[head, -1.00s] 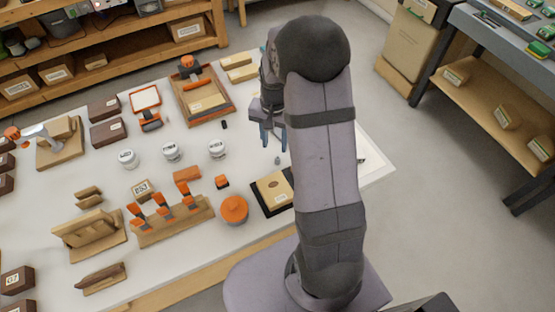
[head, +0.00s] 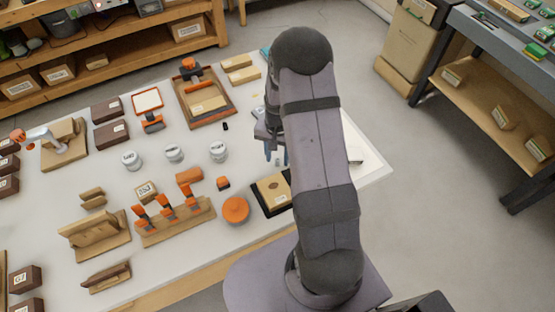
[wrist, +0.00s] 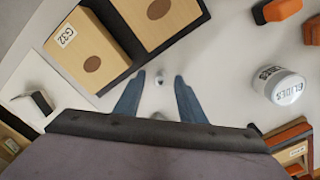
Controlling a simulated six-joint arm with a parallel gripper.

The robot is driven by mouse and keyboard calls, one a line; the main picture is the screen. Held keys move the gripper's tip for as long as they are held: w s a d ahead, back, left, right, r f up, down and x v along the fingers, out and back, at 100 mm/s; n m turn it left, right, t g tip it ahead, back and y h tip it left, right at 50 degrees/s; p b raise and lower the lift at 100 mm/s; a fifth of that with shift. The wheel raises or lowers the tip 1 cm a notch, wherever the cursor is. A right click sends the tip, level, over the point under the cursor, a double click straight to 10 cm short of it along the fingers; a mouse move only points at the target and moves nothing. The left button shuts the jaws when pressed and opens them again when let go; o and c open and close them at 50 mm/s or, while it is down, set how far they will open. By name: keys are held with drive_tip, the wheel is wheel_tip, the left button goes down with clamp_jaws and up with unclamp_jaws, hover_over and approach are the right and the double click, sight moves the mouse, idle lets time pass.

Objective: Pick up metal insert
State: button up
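The metal insert (wrist: 159,79) shows in the wrist view as a small grey, shiny piece on the white bench top. It lies just beyond my gripper (wrist: 157,92), roughly centred between the two blue fingertips. The fingers are apart with nothing between them. In the head view my gripper (head: 276,156) points down at the bench, behind the black-edged tray. I cannot make out the insert in the head view now; the fingers are where it showed earlier.
A black tray (head: 258,203) with wooden boxes (wrist: 87,47) stands close to the fingers. White labelled jars (wrist: 284,86) stand to the other side. An orange round lid (head: 235,209) and orange-clamped wooden rack (head: 178,222) are to the left in the head view.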

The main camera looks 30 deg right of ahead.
drive_tip(key=shift+f, duration=0.2)
drive_tip(key=shift+c, duration=0.2)
clamp_jaws()
